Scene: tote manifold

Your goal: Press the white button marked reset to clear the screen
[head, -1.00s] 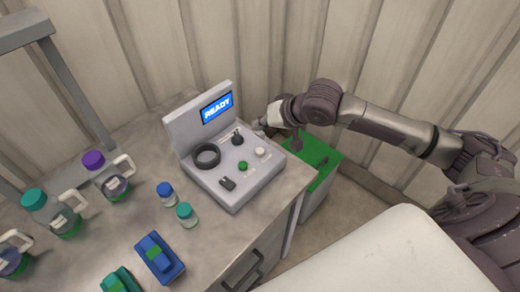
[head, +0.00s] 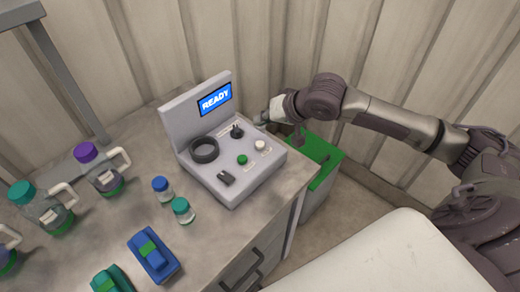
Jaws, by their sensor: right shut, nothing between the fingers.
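The grey control box (head: 211,180) stands on the bench with its tilted back panel at the far side. Its screen (head: 215,99) is blue and reads READY. The white button (head: 260,146) sits at the right of the panel; its label is too small to read. A green button (head: 242,159) is to its left. My right gripper (head: 268,115) is shut and empty, just beyond the box's right edge, above and behind the white button and apart from it. Its fingertips are small and partly hidden by the wrist. My left gripper is not in view.
A black ring (head: 205,150), a black knob (head: 237,131) and a black switch (head: 226,178) are also on the panel. Bottles and blue and green items (head: 154,256) stand on the bench to the left. A green-topped bin (head: 326,156) is beside the bench. Corrugated wall is behind.

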